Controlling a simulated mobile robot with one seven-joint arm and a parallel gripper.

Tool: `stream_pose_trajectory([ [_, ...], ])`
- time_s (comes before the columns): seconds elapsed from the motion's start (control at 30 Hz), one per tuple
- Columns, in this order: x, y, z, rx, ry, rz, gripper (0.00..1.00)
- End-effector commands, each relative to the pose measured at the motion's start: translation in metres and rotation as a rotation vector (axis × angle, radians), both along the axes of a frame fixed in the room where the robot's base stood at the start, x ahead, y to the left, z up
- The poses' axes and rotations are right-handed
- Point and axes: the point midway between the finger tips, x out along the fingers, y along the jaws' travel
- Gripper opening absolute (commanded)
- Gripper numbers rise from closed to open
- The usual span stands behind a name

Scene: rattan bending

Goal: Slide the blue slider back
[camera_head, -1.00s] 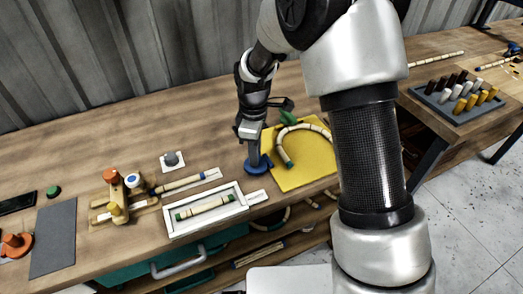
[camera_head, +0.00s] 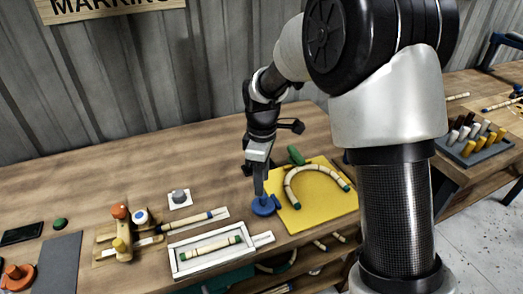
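A round blue piece (camera_head: 264,207), which looks like the slider, sits at the left edge of a yellow board (camera_head: 318,212). A curved rattan piece with green ends (camera_head: 290,185) lies on the board, and a green piece (camera_head: 296,155) is at its back edge. My gripper (camera_head: 260,193) points down at the blue piece, its fingertips at or just above it. The fingers overlap in this view and hide part of the piece. I cannot tell whether they grip it.
Left of the board is a white tray (camera_head: 174,258) holding a straight rattan piece (camera_head: 213,246). A wooden fixture with orange and yellow knobs (camera_head: 121,229) stands farther left. A rack of pegs (camera_head: 468,160) is at right. The back of the bench is clear.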

Motion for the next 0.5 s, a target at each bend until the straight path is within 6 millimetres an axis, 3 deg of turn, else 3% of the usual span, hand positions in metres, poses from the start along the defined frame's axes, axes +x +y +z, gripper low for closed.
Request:
stream_pose_trajectory([
  [0.2,0.001,0.001,0.057,0.002,-0.006,0.0,0.38],
  [0.5,0.0,0.001,0.104,0.001,-0.001,0.0,0.38],
])
